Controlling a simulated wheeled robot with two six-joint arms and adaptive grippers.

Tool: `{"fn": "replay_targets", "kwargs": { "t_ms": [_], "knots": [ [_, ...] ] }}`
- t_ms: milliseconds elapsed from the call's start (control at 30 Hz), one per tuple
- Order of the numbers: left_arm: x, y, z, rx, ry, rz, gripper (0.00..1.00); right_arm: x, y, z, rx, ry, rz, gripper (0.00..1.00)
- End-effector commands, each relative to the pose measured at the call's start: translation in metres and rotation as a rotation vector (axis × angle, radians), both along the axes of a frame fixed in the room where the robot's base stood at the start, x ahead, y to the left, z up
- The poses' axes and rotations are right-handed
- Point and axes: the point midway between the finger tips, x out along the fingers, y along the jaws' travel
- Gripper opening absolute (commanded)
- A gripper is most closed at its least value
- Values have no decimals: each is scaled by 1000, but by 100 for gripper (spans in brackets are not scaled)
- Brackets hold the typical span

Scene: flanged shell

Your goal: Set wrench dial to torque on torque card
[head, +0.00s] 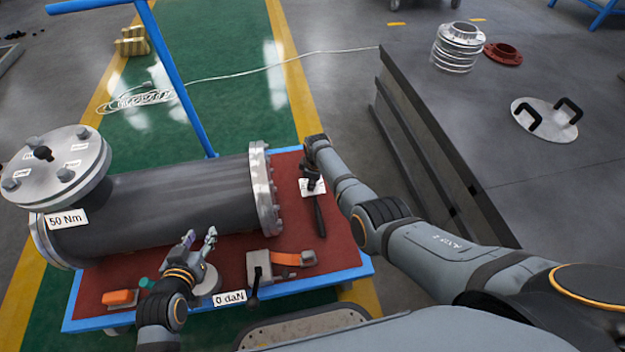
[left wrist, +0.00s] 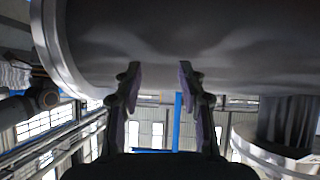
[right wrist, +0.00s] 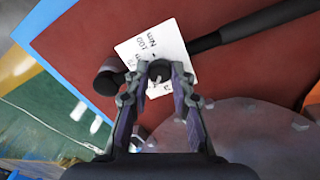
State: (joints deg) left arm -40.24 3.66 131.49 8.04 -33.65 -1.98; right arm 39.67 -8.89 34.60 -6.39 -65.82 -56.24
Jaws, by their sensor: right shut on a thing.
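The torque card (head: 66,219) reads "50 Nm" and is on the left end of the grey shell (head: 180,190). The black wrench (head: 320,217) lies on the red cart top right of the shell; its shaft (right wrist: 235,32) also shows in the right wrist view. A white scale plate (right wrist: 150,45) lies by it, with "100 Nm" and "75" readable. My right gripper (right wrist: 160,72) is shut on the small dark dial knob (right wrist: 159,70) at the plate's edge; its pointer setting is unclear. My left gripper (head: 200,238) is open and empty before the shell, also in the left wrist view (left wrist: 160,75).
A "0 daN" label (head: 230,298), a ratchet with orange strap (head: 290,258) and an orange block (head: 120,298) are along the cart's front. A round lid (head: 60,165) tops the shell's left end. A blue post (head: 175,75) rises behind. Dark panels (head: 430,150) stand right.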

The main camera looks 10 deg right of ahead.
Motion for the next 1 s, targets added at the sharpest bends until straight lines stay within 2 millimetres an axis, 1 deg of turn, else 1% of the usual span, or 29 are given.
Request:
{"fn": "replay_targets", "kwargs": {
  "t_ms": [100,200,400,633,1000],
  "knots": [
    [-21,-2,-23,-5,118,-8,40,0,0,2,12,0,-85,0],
    [-36,-3,-39,-8,198,-13,40,0,0,1,21,-1,-152,0],
    [-57,-5,-57,-12,302,-21,40,0,0,1,34,0,-251,0],
    [-70,-7,-67,-15,359,-26,40,0,0,0,42,-1,-309,0],
    [-73,-7,-69,-16,372,-28,40,0,0,0,44,-1,-324,0]
  ]
}}
